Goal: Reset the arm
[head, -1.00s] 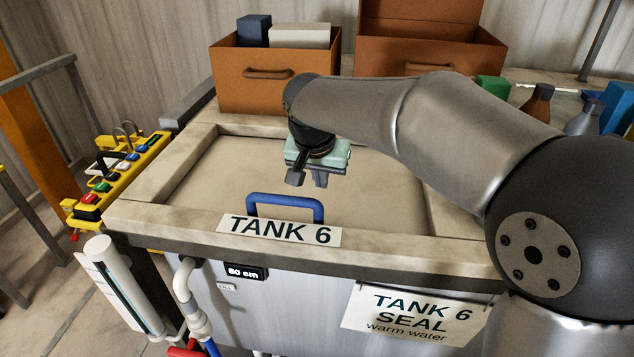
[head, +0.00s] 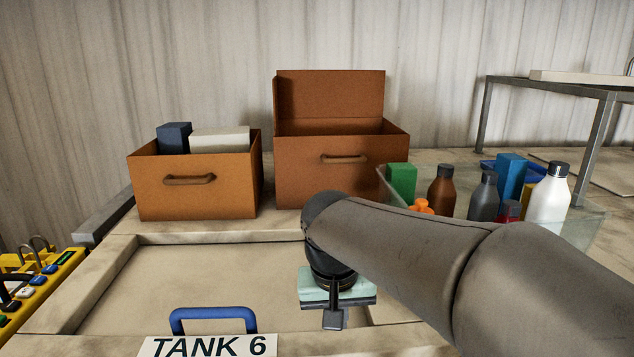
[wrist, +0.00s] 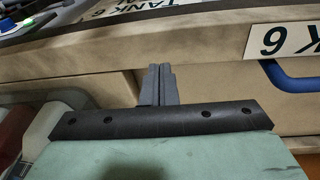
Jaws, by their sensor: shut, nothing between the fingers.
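My gripper (head: 335,318) hangs over the right part of the closed, beige tank lid (head: 190,280) in the head view. In the wrist view my gripper (wrist: 158,72) has its two grey fingers together with nothing between them. The lid's blue handle (head: 213,314) stands to the left of my gripper, apart from it. The handle also shows at the right edge of the wrist view (wrist: 290,78). A "TANK 6" sign (head: 208,346) is on the tank's front rim.
Two brown boxes stand behind the tank: a left one (head: 195,195) holding blocks and an open right one (head: 340,185). A clear bin (head: 400,190) with bottles and blocks is at the back right. A yellow control panel (head: 45,295) is at the left.

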